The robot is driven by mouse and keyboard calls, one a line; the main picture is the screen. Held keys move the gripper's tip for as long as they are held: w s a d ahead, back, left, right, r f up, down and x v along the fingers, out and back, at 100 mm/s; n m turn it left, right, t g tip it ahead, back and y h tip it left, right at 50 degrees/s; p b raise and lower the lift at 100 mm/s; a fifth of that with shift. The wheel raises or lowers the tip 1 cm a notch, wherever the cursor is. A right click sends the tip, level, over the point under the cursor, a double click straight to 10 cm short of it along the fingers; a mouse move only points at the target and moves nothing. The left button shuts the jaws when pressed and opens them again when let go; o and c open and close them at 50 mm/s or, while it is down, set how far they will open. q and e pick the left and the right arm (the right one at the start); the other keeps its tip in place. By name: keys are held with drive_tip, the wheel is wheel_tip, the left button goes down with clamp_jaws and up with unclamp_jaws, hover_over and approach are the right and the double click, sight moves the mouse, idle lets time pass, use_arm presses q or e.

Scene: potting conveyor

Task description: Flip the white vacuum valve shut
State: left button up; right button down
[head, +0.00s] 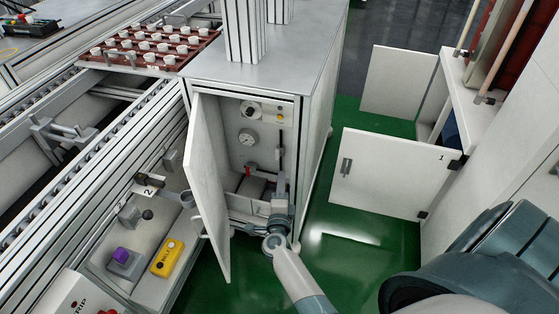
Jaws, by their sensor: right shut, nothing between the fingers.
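The cabinet (312,110) in the middle of the head view stands with its white door (207,175) swung open to the left. My right gripper (280,192) is shut and empty at the lower right of the cabinet opening. Whether it touches anything inside cannot be told. My left gripper is out of view.
A conveyor (62,190) runs along the left, with a red tray (150,65) of white pots at its far end. A purple button box (124,262) and a yellow box (167,258) sit left of the door. Another open white door (388,172) stands right, beyond clear green floor.

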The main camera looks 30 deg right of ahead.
sight(278, 152)
drive_tip(key=shift+w, duration=0.1)
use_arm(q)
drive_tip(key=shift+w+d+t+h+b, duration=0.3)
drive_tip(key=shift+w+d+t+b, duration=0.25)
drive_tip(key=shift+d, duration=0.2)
use_arm(e)
drive_tip(key=x, duration=1)
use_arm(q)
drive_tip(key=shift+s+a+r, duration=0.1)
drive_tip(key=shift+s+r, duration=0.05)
